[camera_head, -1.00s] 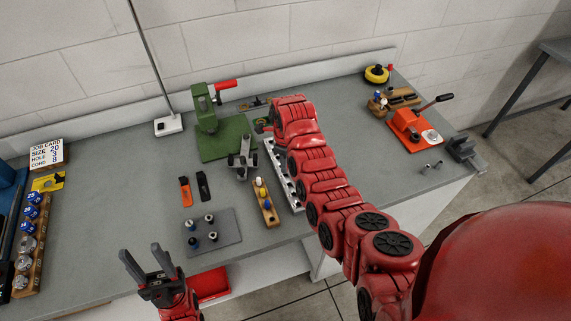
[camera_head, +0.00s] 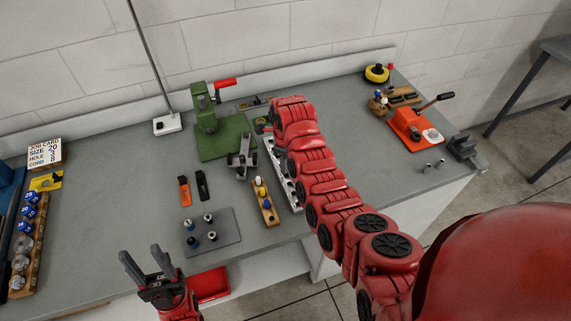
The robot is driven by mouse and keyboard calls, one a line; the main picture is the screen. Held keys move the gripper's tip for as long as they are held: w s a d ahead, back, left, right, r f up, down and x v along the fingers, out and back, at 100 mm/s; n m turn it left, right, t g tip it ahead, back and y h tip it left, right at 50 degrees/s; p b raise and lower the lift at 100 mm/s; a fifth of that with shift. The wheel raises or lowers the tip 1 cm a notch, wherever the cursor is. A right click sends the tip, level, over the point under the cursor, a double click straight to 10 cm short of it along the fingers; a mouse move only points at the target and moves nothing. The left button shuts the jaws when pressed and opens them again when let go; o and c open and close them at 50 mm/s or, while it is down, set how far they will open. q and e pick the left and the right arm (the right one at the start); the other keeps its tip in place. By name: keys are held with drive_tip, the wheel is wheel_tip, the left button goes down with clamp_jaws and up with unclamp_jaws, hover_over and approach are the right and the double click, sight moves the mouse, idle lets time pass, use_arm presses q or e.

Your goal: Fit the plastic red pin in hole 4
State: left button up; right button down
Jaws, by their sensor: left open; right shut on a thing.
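My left gripper (camera_head: 145,262) is open and empty at the front edge of the bench, its two dark fingers apart and pointing up. I cannot make out the red pin. A wooden block (camera_head: 270,215) with white, yellow and blue pins stands just left of the strip.
A green press (camera_head: 207,118) with a red handle stands behind, with a grey fixture (camera_head: 242,160) before it. A grey plate (camera_head: 227,228) with several pegs lies near the front. An orange clamp (camera_head: 408,128) is at the right. The bench between the arm and clamp is clear.

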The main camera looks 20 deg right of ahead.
drive_tip(key=shift+f+b, duration=0.5)
drive_tip(key=shift+f, duration=0.2)
drive_tip(key=c, duration=0.8)
unclamp_jaws()
drive_tip(key=shift+o, duration=0.2)
